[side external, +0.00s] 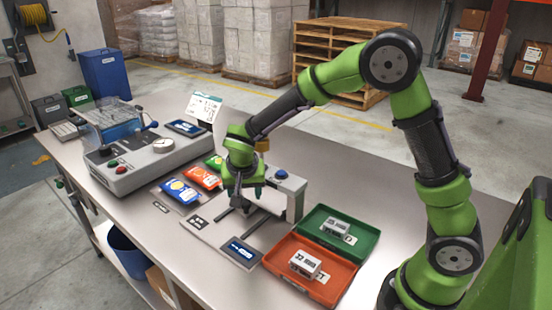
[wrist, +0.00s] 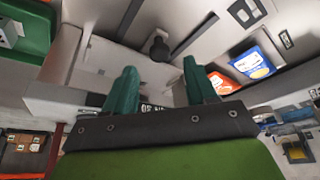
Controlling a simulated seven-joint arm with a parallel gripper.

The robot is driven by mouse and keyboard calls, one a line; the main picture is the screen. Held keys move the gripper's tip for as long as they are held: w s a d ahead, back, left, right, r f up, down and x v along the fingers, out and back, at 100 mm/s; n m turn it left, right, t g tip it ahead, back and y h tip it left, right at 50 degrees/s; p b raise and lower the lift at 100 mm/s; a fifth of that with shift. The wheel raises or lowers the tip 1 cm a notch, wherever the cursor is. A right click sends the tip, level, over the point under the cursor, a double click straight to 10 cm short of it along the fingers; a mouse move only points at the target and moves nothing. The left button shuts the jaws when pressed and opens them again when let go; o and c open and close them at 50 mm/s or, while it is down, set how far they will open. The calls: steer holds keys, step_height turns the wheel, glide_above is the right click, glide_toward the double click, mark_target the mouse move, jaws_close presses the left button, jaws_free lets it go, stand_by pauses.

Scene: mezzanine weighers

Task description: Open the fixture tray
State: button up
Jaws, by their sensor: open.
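The fixture (side external: 294,196) is a light grey unit on the bench with a blue button on top. Its flat base, with dark rails, extends left under my gripper. In the wrist view, the fixture's pale plate (wrist: 115,58) lies beyond the fingers, with a round black knob (wrist: 159,47) and dark rails (wrist: 193,36). I take this part to be the tray; how far it is open I cannot tell. My gripper (side external: 237,203) points down over the fixture. In the wrist view, its green fingers (wrist: 160,75) are apart and empty, with the knob seen beyond the gap. Contact is not visible.
A green tray (side external: 368,254) and an orange tray (side external: 335,288), each with a small grey block, stand right of the fixture. Blue, red and green packets (side external: 203,178) lie to the left. A grey weigher (side external: 135,178) stands farther left. The bench's front left strip is clear.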

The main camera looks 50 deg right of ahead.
mark_target(245, 203)
steer(key=shift+x, duration=2)
steer(key=shift+c, duration=0.4)
